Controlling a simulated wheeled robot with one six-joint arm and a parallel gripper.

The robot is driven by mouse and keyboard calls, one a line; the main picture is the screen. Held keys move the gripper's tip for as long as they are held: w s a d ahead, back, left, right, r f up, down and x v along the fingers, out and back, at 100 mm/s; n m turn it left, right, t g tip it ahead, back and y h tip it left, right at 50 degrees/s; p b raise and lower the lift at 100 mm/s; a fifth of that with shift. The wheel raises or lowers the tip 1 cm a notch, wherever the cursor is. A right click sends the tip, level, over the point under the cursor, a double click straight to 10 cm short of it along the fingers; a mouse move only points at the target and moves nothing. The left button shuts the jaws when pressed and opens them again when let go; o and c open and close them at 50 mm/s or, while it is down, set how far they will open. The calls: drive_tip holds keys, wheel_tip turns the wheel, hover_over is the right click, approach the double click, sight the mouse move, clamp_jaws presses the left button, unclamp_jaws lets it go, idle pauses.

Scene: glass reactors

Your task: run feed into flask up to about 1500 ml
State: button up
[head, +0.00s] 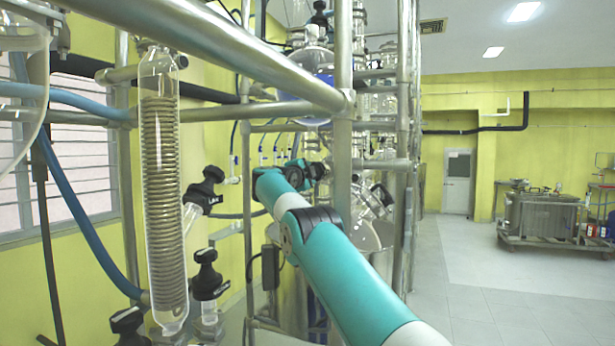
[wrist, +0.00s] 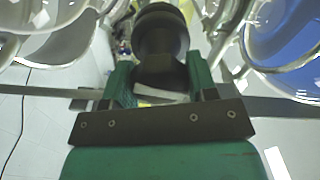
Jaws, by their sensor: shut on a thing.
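My gripper (wrist: 160,78) has its two green fingers on either side of a black valve knob (wrist: 158,32) and is shut on it. In the head view my teal and white arm reaches in among the steel frame posts, and the gripper end is mostly hidden there. A round glass vessel with blue in it (head: 318,60) hangs in the frame above the arm. In the wrist view, curved glass with blue behind it (wrist: 292,60) is at the right. I cannot tell which vessel is the flask, and no volume marks or liquid level are readable.
A glass coil condenser (head: 162,190) and black-knobbed valves (head: 206,275) stand at the left. Steel pipes (head: 215,40) cross in front. More glassware (head: 372,200) sits close by the arm. Open floor (head: 490,270) lies at the right, with a steel tank on a cart (head: 541,215).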

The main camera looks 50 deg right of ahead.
drive_tip(key=shift+w+a+m, duration=0.1)
drive_tip(key=shift+m, duration=0.3)
drive_tip(key=o, duration=0.9)
drive_tip(key=shift+b+v, duration=6.85)
drive_tip(key=shift+v, duration=1.85)
